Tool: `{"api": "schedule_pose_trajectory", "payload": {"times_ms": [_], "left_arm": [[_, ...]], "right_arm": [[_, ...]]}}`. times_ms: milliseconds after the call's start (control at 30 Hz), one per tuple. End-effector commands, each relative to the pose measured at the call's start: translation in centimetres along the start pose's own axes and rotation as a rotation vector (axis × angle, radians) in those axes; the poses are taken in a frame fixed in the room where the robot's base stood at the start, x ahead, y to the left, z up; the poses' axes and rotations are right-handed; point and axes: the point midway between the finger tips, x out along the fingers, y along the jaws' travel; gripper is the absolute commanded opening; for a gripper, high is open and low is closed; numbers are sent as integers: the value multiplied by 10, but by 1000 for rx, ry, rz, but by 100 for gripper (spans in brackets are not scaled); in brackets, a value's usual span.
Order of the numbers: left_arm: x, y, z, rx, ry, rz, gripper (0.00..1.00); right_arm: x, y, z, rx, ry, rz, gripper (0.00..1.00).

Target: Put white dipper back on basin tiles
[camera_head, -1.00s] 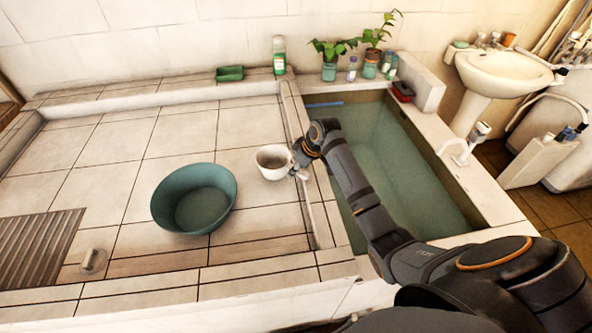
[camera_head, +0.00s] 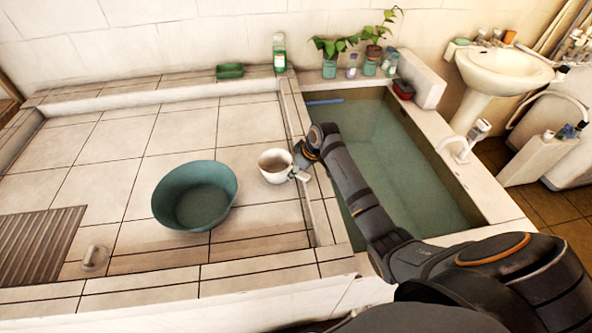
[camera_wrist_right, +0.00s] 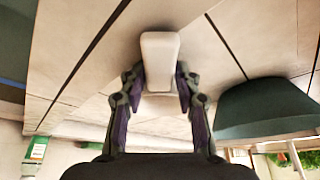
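The white dipper (camera_head: 272,167) sits on the pale basin tiles (camera_head: 262,219), its cup opening up and its handle (camera_head: 299,175) pointing right. It stands just right of the green basin, apart from it. My right gripper (camera_head: 298,160) is beside the dipper, at the handle. In the right wrist view its two fingers (camera_wrist_right: 158,88) are spread on either side of the white handle (camera_wrist_right: 160,55) and look open; any gap to the handle is very narrow. The cup is not clearly visible there. My left gripper is out of view.
The green basin (camera_head: 195,215) stands left of the dipper. A low tiled edge (camera_head: 318,205) separates the tiles from the water-filled trough (camera_head: 370,130) under my right arm. Bottles and plants line the back ledge.

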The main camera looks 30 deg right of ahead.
Motion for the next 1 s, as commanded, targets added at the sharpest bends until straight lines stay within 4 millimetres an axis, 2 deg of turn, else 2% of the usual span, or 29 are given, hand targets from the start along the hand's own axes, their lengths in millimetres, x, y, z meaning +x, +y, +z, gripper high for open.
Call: {"api": "schedule_pose_trajectory", "payload": {"times_ms": [167,267,600,700,833,1000], "left_arm": [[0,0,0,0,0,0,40],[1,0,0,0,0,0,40],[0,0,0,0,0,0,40],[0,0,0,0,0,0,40],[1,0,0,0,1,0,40],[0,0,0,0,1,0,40]], "right_arm": [[-2,1,0,0,0,2,34],[-11,1,-5,-1,3,4,34],[-94,2,-5,-2,2,6,34],[-113,2,-5,-1,1,5,34],[-127,1,-5,0,1,2,34],[-132,0,-5,1,-1,1,34]]}}
